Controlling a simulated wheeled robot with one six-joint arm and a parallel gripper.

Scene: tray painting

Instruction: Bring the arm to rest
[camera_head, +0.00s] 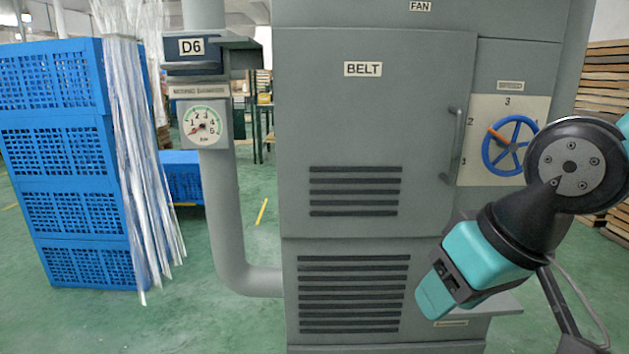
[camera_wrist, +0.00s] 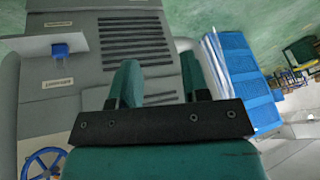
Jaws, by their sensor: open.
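My gripper (camera_head: 432,297) hangs at the right of the head view, tilted down to the left in front of the grey cabinet's lower right part. In the wrist view its two teal fingers (camera_wrist: 158,75) stand apart with nothing between them, so it is open and empty. My arm hides part of the cabinet and its right edge.
The grey cabinet (camera_head: 340,120) has a door handle (camera_head: 453,145) and a blue handwheel (camera_head: 510,144) close to my wrist. A pale shelf (camera_head: 500,305) juts out low; the wrist view shows a blue object (camera_wrist: 60,50) there. Blue crates (camera_head: 60,150) stand left.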

